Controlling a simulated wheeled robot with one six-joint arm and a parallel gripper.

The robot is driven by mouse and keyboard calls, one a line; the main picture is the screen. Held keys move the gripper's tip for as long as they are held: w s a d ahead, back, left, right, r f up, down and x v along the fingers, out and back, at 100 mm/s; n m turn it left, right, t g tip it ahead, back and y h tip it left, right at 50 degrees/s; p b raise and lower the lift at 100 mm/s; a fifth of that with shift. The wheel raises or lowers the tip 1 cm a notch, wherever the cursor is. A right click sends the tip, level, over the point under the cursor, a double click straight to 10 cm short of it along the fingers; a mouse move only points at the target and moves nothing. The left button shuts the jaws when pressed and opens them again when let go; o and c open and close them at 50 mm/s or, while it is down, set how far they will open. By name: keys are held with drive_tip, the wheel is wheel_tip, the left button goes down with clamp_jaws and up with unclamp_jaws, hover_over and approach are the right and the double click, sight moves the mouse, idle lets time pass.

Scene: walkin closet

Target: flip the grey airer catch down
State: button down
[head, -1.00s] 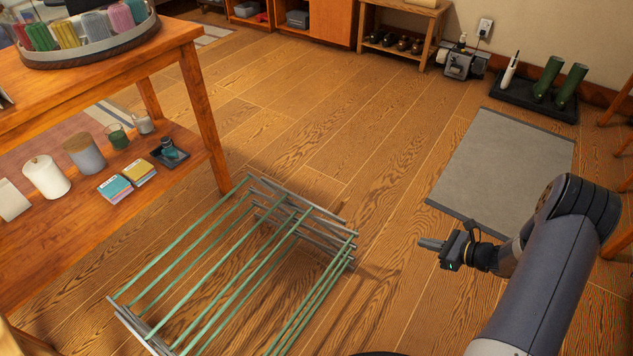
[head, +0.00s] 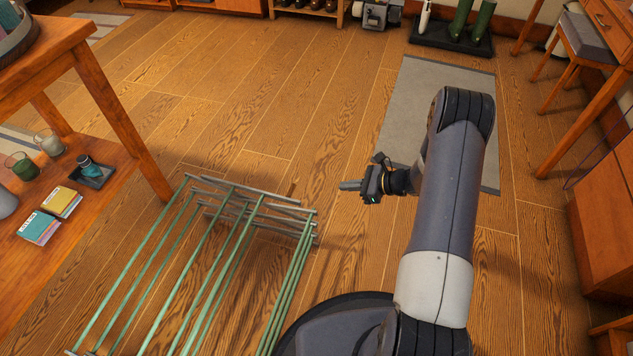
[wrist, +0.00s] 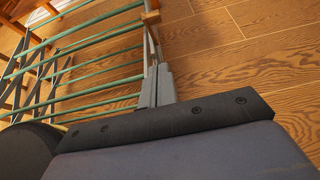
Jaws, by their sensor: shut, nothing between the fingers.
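The airer (head: 246,196), a low rack of green rods and grey end bars, stands on the floor in the lower left of the head view. It also shows at the upper left of the wrist view (wrist: 110,51). I cannot make out the grey catch for certain in either view. My gripper (head: 343,185) is shut and empty, just right of the airer's far right corner and apart from it in the head view. In the wrist view its fingers (wrist: 158,72) lie together, overlapping the ends of the green rods in the picture. I cannot tell whether they touch.
A wooden table with a lower shelf (head: 100,178) stands left of the airer. A grey mat (head: 405,85) lies beyond my arm. A boot tray (head: 452,44) is at the back, and a wooden cabinet (head: 615,215) at the right. The floor beyond the airer is clear.

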drive_tip(key=b, duration=0.3)
approach(292, 188)
wheel_tip(292, 188, down, 4)
drive_tip(key=w+d, duration=0.1)
drive_tip(key=w, duration=0.1)
drive_tip(key=a, duration=0.1)
drive_tip(key=w+a+r, duration=0.1)
drive_tip(key=a+b, duration=0.1)
drive_tip(key=shift+w+a+r, duration=0.25)
drive_tip(key=shift+a+r, duration=0.1)
drive_tip(key=shift+a, duration=0.05)
drive_tip(key=shift+r, duration=0.15)
